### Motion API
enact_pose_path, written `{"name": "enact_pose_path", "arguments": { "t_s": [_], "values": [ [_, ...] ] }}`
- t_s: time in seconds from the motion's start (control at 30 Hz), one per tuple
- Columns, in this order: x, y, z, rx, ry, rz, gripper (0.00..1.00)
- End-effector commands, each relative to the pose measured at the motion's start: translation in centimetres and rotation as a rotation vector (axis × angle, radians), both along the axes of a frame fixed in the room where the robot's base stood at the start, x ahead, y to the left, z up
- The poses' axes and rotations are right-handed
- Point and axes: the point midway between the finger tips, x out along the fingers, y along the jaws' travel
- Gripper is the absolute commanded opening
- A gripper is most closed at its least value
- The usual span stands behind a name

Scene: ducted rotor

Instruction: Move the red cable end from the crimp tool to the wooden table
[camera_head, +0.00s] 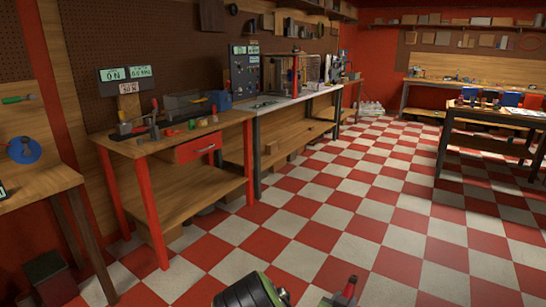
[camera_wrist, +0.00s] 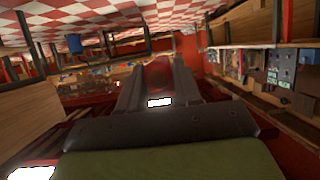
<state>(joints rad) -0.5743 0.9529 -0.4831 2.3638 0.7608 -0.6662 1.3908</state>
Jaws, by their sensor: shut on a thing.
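My gripper shows at the bottom edge of the head view, partly cut off, above the checkered floor. In the wrist view my gripper (camera_wrist: 158,80) has its two dark fingers close together around a dark red piece, the red cable end (camera_wrist: 157,70). A small red piece (camera_head: 349,287) also shows at the gripper in the head view. A wooden table (camera_head: 165,146) with red legs stands at the left, well apart from my gripper, with tools on top. I cannot pick out the crimp tool for certain.
A light-topped bench (camera_head: 282,101) stands beyond the wooden table. Another wooden surface (camera_head: 38,183) is at the left edge. A dark-legged table (camera_head: 489,115) stands at the right. The checkered floor (camera_head: 330,190) between them is clear.

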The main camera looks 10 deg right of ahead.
Motion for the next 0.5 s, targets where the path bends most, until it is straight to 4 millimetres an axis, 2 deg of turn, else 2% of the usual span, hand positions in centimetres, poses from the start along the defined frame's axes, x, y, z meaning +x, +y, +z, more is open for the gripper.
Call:
{"name": "enact_pose_path", "arguments": {
  "t_s": [0.03, 0.1, 0.2, 0.3, 0.5],
  "values": [
    [0.2, 2.8, 0.0, -0.003, 0.004, 0.092, 0.02],
    [0.2, 6.0, 0.0, -0.003, 0.004, 0.199, 0.02],
    [0.0, 9.0, 0.0, -0.004, 0.002, 0.303, 0.02],
    [-0.2, 10.5, 0.0, -0.003, 0.0, 0.353, 0.02],
    [-0.2, 10.7, 0.1, -0.002, -0.002, 0.36, 0.02]
  ]
}}
